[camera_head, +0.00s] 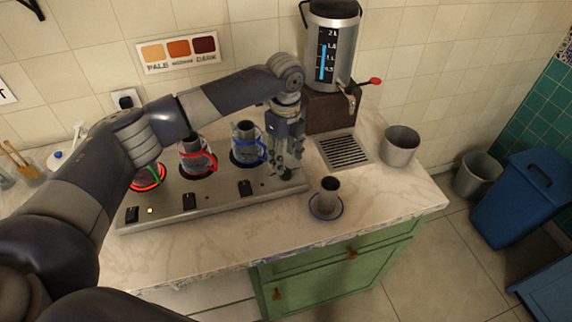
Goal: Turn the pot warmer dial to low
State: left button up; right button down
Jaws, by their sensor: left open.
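The pot warmer (215,204) is a long grey metal unit on the marble counter. My left gripper (287,168) is open and points down over the warmer's right end, right of the blue-handled pot. A small dark round part (285,176) shows by its fingertips; it may be the dial, but its setting cannot be read and contact is unclear. My right gripper is out of view.
A tall water dispenser (338,45) with a red-knobbed tap stands behind right, next to a drain grate (343,151) and metal pot (400,146). A small metal cup (329,191) sits on a saucer in front. My left arm covers the counter's left part.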

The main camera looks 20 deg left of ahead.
aim_at(286, 171)
pick_arm(q)
notch_tip(286, 171, down, 3)
jog(key=shift+f, duration=0.1)
jog(key=shift+w+f+p, duration=0.1)
jog(key=shift+f+p, duration=0.25)
jog(key=shift+f, duration=0.7)
jog(key=c, duration=1.1)
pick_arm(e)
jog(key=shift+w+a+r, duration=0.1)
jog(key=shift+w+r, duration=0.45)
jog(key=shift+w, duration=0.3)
